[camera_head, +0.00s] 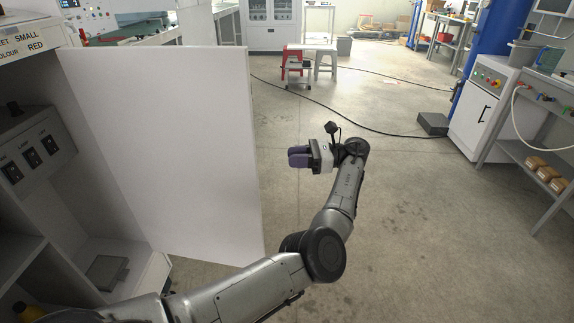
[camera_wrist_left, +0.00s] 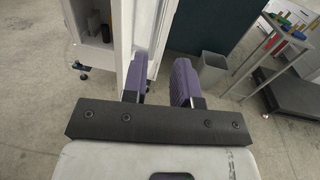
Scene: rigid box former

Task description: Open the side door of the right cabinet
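The side door (camera_head: 175,140) of the cabinet (camera_head: 22,75) is a plain white panel. In the head view it stands swung out from the cabinet front, and the inside of the cabinet shows to its left. My left gripper (camera_head: 290,157) has purple fingers and is to the right of the door's free edge, apart from it in the head view. In the left wrist view my left gripper (camera_wrist_left: 159,82) has a gap between its fingers and holds nothing. A white panel edge shows just beyond the left finger there. My right gripper is not in view.
Inside the cabinet are a switch box (camera_head: 38,150) and a small grey block (camera_head: 107,272). Red and white stools (camera_head: 300,62) stand far back. A cable (camera_head: 350,128) crosses the floor. A white machine (camera_head: 482,110) is at right. The floor right of my left arm is clear.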

